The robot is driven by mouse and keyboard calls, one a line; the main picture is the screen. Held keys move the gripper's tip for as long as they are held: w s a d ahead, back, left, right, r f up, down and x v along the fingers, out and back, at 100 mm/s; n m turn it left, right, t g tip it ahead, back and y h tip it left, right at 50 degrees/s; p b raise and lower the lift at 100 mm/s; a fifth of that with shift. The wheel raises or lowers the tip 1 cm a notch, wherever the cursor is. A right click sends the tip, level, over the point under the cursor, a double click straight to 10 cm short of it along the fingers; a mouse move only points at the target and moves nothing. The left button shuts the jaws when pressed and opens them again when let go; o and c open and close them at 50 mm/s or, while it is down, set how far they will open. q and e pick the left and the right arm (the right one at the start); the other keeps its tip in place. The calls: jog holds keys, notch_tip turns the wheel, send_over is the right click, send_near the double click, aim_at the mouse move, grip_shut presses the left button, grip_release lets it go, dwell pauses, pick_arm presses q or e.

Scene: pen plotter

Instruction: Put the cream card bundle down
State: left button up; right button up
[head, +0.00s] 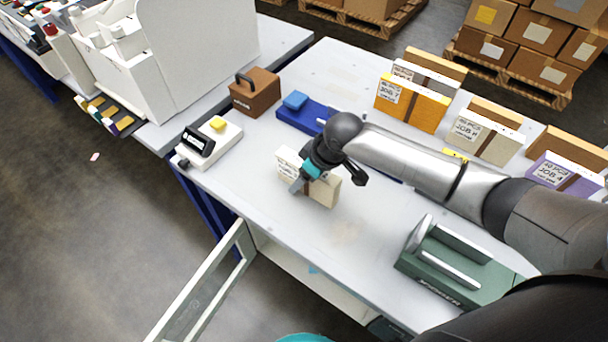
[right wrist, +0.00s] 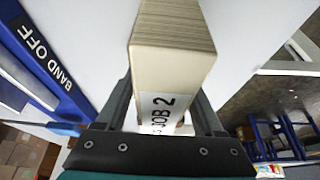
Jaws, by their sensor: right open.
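The cream card bundle (head: 325,191) stands on edge on the light table, near its front edge, and appears to rest on the top. Its white label reads JOB 2 in the right wrist view (right wrist: 172,55). My right gripper (head: 328,180) is over the bundle from above. Its fingers (right wrist: 160,108) stand on either side of the bundle, open around it. The gripper hides the bundle's middle in the head view. My left gripper is in neither view.
A blue device (head: 303,116) marked BAND OFF (right wrist: 42,60) lies behind the bundle. A white scale-like device (head: 213,148) and brown box (head: 255,93) stand left. A green machine (head: 455,266) is at right front. Orange (head: 412,103), cream (head: 484,136) and purple (head: 565,174) bundles line the back.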

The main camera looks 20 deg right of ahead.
jog(key=p+v, duration=0.3)
jog(key=v, duration=0.7)
jog(key=shift+r, duration=0.4)
jog(key=shift+p+v, duration=0.3)
jog(key=shift+v, duration=0.5)
jog(key=shift+s, duration=0.1)
jog(key=shift+f, duration=0.1)
